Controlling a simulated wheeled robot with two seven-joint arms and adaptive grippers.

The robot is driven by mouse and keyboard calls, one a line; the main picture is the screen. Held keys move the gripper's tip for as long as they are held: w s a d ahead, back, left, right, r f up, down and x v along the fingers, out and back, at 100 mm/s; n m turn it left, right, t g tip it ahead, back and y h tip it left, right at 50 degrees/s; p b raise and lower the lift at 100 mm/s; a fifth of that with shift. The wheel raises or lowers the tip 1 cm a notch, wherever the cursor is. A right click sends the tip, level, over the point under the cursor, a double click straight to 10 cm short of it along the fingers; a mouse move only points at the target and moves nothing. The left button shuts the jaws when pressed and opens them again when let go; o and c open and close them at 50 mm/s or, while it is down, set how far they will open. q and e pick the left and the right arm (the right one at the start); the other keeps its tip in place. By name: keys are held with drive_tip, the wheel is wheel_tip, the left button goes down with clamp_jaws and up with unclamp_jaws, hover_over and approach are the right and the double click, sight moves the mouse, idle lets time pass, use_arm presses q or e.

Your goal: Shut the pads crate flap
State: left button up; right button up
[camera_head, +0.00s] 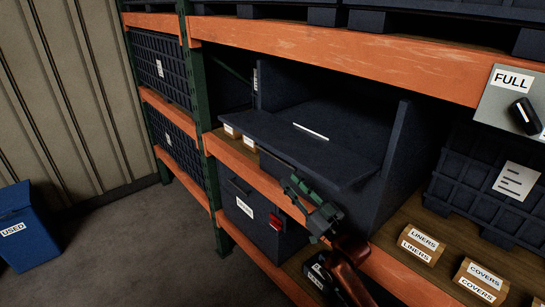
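A large dark crate (387,178) stands open on the middle shelf. Its wide flap (280,148) hangs out toward me, tilted, over the orange shelf beam, and the opening above it is dark. I cannot read the name pads on this crate. My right gripper (297,198) is just below and in front of the flap's lower right part; I cannot tell whether it touches it. Red parts show beside its green fingers, and the finger gap is unclear. My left gripper is out of view.
A dark bin (264,232) with a small label is under the shelf beam (245,165). Boxes marked liners (421,245) and covers (481,279) stand at right, below a FULL panel with a black knob (525,115). A blue USED bin (27,240) stands on open floor at left.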

sight(273, 155)
drive_tip(key=shift+n+y, duration=0.5)
drive_tip(key=shift+y, duration=0.2)
drive_tip(key=w+a+r, duration=0.1)
drive_tip(key=a+r, duration=0.1)
drive_tip(key=w+a+r+p, duration=0.1)
drive_tip(key=w+a+r, duration=0.1)
drive_tip(key=w+a+r+p, duration=0.1)
drive_tip(key=w+a+r, duration=0.1)
drive_tip(key=r, duration=0.1)
drive_tip(key=shift+a+r, duration=0.1)
drive_tip(key=shift+a, duration=0.2)
drive_tip(key=shift+c, duration=0.6)
clamp_jaws()
